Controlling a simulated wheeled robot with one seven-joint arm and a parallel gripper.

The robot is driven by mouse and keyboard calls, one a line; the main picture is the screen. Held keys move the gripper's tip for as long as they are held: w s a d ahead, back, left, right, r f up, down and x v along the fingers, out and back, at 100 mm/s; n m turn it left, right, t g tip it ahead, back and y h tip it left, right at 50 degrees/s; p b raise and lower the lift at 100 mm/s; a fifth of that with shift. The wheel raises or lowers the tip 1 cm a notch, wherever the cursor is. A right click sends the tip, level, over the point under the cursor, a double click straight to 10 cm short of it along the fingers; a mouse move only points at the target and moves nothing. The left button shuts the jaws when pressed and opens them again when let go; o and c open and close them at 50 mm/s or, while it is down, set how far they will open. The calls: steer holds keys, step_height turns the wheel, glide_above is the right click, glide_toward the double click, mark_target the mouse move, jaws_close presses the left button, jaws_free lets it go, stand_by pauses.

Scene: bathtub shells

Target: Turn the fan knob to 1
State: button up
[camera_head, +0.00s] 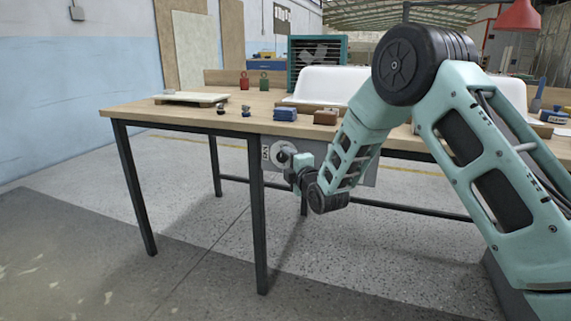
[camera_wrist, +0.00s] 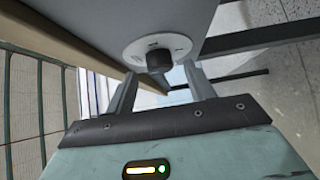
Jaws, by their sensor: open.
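The fan knob is a black knob (camera_wrist: 159,61) on a round white dial plate (camera_wrist: 180,44), fixed to a grey panel (camera_wrist: 110,18) in the wrist view. My gripper (camera_wrist: 158,85) is open, with one finger on each side of the knob in the picture. Whether the fingers touch the knob cannot be told. In the head view the white dial (camera_head: 279,152) shows on the grey panel under the table's front edge, and my gripper (camera_head: 289,165) is right in front of it and partly covers it. The dial's markings are too small to read.
The wooden table (camera_head: 140,108) stands above the panel, with dark metal legs (camera_head: 258,230). On it are a blue object (camera_head: 285,114), a brown object (camera_head: 325,117), white tub shells (camera_head: 325,86) and a light board (camera_head: 190,98). The floor left of the table is clear.

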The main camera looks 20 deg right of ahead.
steer(key=shift+w+a, duration=0.15)
steer(key=shift+w, duration=0.95)
steer(key=c, duration=1)
steer(key=shift+f+b, duration=0.15)
steer(key=shift+b, duration=0.3)
